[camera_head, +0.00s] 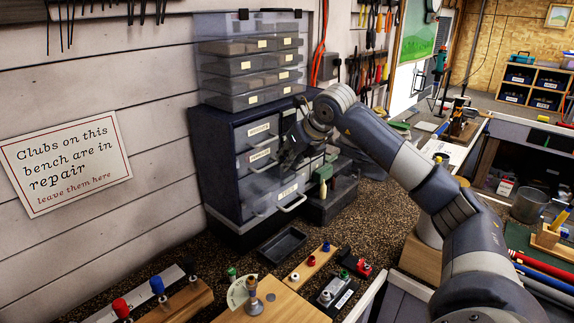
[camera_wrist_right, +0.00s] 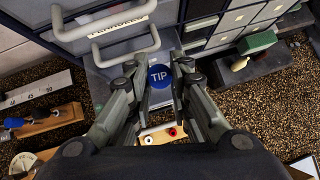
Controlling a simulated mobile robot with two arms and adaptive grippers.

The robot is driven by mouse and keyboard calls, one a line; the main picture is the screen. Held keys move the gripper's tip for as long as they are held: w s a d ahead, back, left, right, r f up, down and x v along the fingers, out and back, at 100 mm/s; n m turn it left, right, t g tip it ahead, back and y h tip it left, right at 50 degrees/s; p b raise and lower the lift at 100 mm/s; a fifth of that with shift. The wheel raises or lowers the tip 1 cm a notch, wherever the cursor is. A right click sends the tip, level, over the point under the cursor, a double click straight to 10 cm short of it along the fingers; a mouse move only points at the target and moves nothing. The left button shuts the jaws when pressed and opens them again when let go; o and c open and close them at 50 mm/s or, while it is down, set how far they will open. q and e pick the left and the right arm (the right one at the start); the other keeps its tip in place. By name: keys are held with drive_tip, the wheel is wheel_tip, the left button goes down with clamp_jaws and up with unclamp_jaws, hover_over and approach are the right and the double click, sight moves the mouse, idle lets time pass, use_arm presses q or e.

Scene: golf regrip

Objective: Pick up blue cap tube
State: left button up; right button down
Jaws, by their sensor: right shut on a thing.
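The blue cap tube shows in the right wrist view as a round blue cap (camera_wrist_right: 160,75) marked "TIP", seen end-on. It sits between the two fingertips of my right gripper (camera_wrist_right: 157,77), which is shut on it. The tube's body is hidden below the cap. In the head view my right gripper (camera_head: 292,150) is in front of the drawer cabinet (camera_head: 222,165), and I cannot make out the tube there. My left gripper is not in view.
Drawer handles (camera_wrist_right: 125,42) are close to my right gripper. An empty black tray (camera_head: 281,246) lies on the speckled bench before the cabinet. Wooden blocks with coloured knobs (camera_head: 157,286) stand at the front.

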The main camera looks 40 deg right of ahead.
drive_tip(key=s+a+r+g+b, duration=0.1)
drive_tip(key=s+a+r+b, duration=0.1)
drive_tip(key=s, duration=0.9)
drive_tip(key=s+a+r+g+b, duration=0.1)
drive_tip(key=s+b, duration=0.4)
drive_tip(key=s, duration=0.5)
wheel_tip(320, 180, up, 3)
drive_tip(key=shift+s+a+f+g, duration=0.2)
drive_tip(key=shift+s+a+g, duration=0.2)
drive_tip(key=shift+g, duration=0.4)
drive_tip(key=shift+f+y, duration=0.1)
drive_tip(key=shift+y, duration=0.2)
